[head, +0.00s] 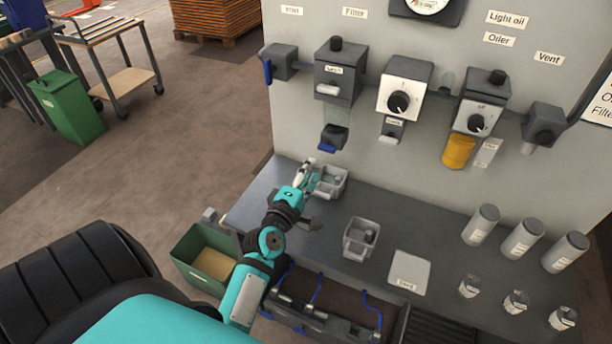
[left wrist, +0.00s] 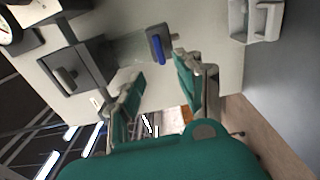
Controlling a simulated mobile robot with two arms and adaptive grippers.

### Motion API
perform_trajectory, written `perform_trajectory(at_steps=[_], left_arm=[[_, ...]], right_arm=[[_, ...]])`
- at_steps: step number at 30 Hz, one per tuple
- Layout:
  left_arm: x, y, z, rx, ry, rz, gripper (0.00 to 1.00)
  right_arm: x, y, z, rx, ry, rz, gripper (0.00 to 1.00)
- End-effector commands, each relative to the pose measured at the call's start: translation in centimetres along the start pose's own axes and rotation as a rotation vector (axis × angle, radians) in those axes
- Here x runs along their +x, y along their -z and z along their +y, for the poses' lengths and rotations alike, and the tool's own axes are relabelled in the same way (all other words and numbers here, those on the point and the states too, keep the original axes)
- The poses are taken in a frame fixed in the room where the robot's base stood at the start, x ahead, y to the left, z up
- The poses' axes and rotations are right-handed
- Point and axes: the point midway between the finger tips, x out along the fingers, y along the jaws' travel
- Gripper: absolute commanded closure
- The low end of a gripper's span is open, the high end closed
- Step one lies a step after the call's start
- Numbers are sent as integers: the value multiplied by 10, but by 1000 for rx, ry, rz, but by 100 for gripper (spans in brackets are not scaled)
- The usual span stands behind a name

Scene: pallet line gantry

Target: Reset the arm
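My left arm, teal with dark joints, reaches over the grey bench in the head view. Its left gripper (head: 309,176) is beside a small grey bin (head: 334,186) at the bench's back left. In the left wrist view the two fingers of the left gripper (left wrist: 160,78) stand apart with nothing between them. Beyond them shows a dark part with a blue tab (left wrist: 158,46), and the grey bin (left wrist: 258,20) is off to the upper right. My right gripper is in neither view.
A grey panel (head: 350,128) with filter and oiler units stands behind the bench (head: 330,226). A second bin (head: 359,238), a pale plate (head: 408,272), several cylinders and small jars stand rightward. A green box (head: 198,262) sits at the bench's left.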

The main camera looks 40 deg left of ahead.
Motion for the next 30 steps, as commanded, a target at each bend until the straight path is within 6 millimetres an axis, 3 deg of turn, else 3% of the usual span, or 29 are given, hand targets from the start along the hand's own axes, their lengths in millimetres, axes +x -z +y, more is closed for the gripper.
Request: perform_trajectory(at_steps=[6, 23, 26, 30], left_arm=[[-19, 0, 0, -1, -1, 1, 64], [-19, 0, 0, 2, 1, -2, 64], [-22, -13, -2, 60, 26, -48, 64], [-44, -63, -19, 340, 147, -263, 64]], right_arm=[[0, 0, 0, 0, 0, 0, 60], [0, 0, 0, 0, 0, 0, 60], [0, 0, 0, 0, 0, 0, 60], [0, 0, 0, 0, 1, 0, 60]])
